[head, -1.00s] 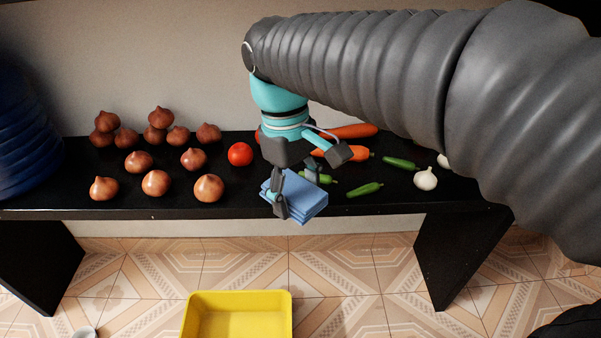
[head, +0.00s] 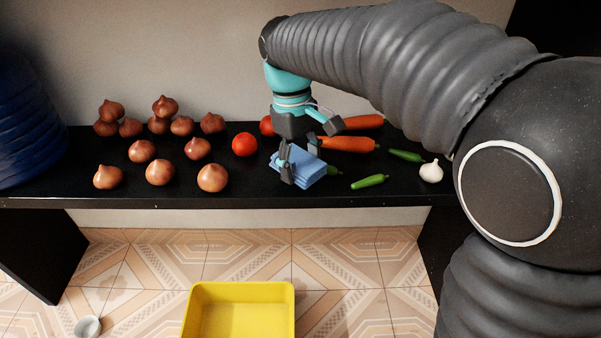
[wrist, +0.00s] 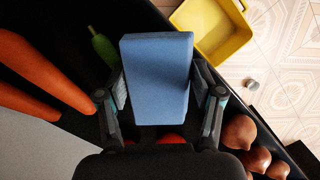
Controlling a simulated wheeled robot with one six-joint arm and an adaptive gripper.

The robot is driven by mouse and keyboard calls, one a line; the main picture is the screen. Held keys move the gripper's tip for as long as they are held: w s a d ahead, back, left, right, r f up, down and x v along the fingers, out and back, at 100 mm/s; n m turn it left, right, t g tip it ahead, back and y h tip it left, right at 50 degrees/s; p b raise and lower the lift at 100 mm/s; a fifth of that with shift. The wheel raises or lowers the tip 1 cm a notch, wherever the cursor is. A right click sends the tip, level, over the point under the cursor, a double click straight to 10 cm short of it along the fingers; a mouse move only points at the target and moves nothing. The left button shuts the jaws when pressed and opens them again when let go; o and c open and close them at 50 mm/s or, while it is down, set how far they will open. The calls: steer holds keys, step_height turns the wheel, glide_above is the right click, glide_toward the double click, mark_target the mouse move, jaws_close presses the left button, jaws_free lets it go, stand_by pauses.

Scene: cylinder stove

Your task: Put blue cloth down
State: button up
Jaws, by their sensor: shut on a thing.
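The blue cloth (head: 301,167) is a folded, light blue block. My gripper (head: 299,166) is shut on it, one finger on each side, over the black counter (head: 240,187) between the tomato and the green peppers. In the wrist view the cloth (wrist: 158,75) sits between the two fingers (wrist: 160,95) and looks slightly tilted in the head view. I cannot tell whether its underside touches the counter.
Several onions (head: 160,172) stand on the left and a tomato (head: 245,145) is left of the cloth. Carrots (head: 348,144), green peppers (head: 370,181) and garlic (head: 431,171) lie on the right. A yellow bin (head: 240,310) stands on the floor in front.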

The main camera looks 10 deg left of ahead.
mark_target(298, 158)
step_height(298, 158, down, 3)
steer(key=shift+r+b, duration=0.15)
steer(key=shift+b, duration=0.15)
steer(key=shift+w, duration=0.15)
steer(key=shift+f, duration=0.25)
steer(key=o, duration=1.2)
steer(key=shift+r, duration=0.1)
steer(key=r, duration=0.2)
steer(key=r+p, duration=0.1)
steer(key=r, duration=0.2)
steer(key=a+r+p, duration=0.1)
steer(key=r, duration=0.1)
steer(key=shift+w+r, duration=0.3)
